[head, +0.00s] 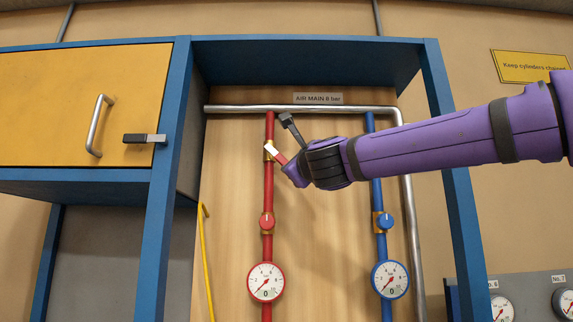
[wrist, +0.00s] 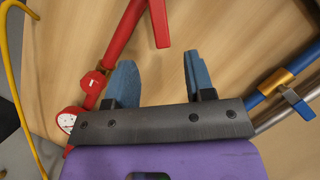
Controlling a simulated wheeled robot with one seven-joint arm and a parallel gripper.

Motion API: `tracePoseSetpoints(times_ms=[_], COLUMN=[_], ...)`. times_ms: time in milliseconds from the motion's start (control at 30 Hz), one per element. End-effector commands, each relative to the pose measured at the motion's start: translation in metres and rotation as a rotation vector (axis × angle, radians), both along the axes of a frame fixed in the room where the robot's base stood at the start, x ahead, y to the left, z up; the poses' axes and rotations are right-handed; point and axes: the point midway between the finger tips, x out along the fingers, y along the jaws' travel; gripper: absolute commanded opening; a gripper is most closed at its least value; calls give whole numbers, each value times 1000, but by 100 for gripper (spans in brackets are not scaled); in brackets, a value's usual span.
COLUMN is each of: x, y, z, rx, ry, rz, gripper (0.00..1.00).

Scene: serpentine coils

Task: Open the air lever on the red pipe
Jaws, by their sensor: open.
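The red pipe (head: 268,190) runs down the wooden panel, with a brass valve (head: 268,156) near its top. In the wrist view the red lever (wrist: 158,22) angles off the red pipe (wrist: 123,32), its free end ahead of the gap between my fingers. My gripper (head: 279,134) is by the valve in the head view, where a small red piece shows close to its lower side. In the wrist view my gripper (wrist: 157,72) has its two blue-grey fingers apart, with only bare panel between them. I see no contact with the lever.
A blue pipe (head: 377,190) stands to the right; its brass valve (wrist: 278,82) and lever (wrist: 297,103) show in the wrist view. Below are a red knob (head: 267,222) and red gauge (head: 266,282). Blue frame posts (head: 460,180) flank the panel. A yellow hose (head: 205,250) hangs left.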

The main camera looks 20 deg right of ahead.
Motion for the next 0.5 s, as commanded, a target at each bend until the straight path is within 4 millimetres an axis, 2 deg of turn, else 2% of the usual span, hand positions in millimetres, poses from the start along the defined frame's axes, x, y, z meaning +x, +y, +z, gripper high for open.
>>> tracePoseSetpoints(times_ms=[500], x=[78], y=[-2], z=[22], rx=[-2], ry=[0], rz=[-1], gripper=[49])
